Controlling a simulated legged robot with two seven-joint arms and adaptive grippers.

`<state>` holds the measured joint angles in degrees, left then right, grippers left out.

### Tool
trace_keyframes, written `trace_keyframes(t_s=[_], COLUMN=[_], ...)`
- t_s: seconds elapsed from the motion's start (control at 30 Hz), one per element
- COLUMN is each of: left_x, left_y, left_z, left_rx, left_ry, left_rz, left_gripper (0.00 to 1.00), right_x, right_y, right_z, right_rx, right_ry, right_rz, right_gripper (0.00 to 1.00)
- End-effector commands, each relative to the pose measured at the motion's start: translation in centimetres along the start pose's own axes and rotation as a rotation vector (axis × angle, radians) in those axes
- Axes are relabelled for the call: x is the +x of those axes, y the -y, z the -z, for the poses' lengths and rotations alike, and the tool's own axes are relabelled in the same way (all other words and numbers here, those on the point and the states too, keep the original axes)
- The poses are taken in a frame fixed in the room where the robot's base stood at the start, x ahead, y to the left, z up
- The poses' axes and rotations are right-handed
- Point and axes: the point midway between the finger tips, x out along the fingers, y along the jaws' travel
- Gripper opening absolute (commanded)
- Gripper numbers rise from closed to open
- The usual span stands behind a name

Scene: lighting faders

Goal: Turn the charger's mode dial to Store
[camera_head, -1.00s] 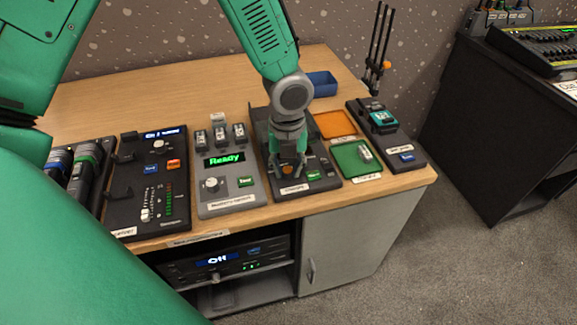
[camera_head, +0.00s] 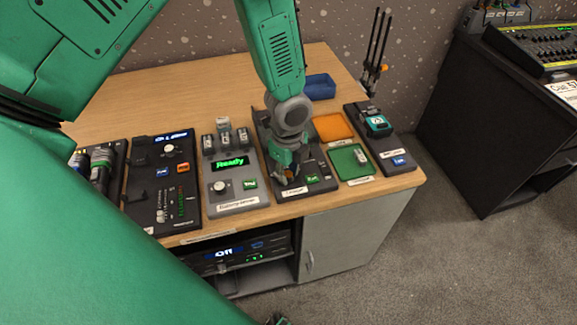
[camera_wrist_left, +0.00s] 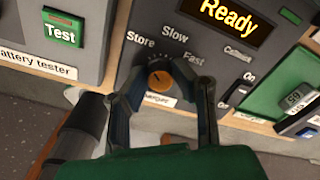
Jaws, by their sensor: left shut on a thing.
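The charger (camera_head: 322,172) is a dark panel at the right middle of the desk, partly hidden behind my left arm. Its mode dial (camera_wrist_left: 160,77) is a round orange knob in the left wrist view, with the labels Store, Slow and Fast around its upper side. The Store label (camera_wrist_left: 140,40) is at the dial's upper left. I cannot tell surely which label the dial points at. My left gripper (camera_head: 287,174) reaches down onto the charger's front part. In the wrist view its fingers (camera_wrist_left: 163,85) straddle the dial, shut on it. My right gripper is not in view.
The battery tester (camera_head: 236,206) stands directly left of the charger. A green tray (camera_head: 343,162) and an orange tray (camera_head: 331,127) lie to its right, with another dark device (camera_head: 388,150) beyond. A blue bin (camera_head: 319,87) is behind. The desk's back left is clear.

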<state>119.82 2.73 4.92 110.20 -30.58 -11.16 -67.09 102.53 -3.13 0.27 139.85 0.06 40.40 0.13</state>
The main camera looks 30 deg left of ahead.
Motion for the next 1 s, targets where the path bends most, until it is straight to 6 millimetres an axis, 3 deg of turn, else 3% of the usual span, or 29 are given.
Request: trace_keyframes(t_s=[0.4,0.97,1.0], left_x=[0.02,0.07,0.07], left_y=[0.08,0.15,0.15], left_z=[0.07,0.09,0.09], left_rx=[-0.193,-0.222,-0.222], left_ry=[-0.002,-0.003,-0.003], left_rz=[0.002,0.003,0.003], left_gripper=[0.00,0.00,0.32], right_x=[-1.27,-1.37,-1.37], right_y=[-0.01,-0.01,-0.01], right_z=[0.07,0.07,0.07], right_rx=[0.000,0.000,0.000], right_ry=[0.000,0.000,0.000], right_rz=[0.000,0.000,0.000], right_gripper=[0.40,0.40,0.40])
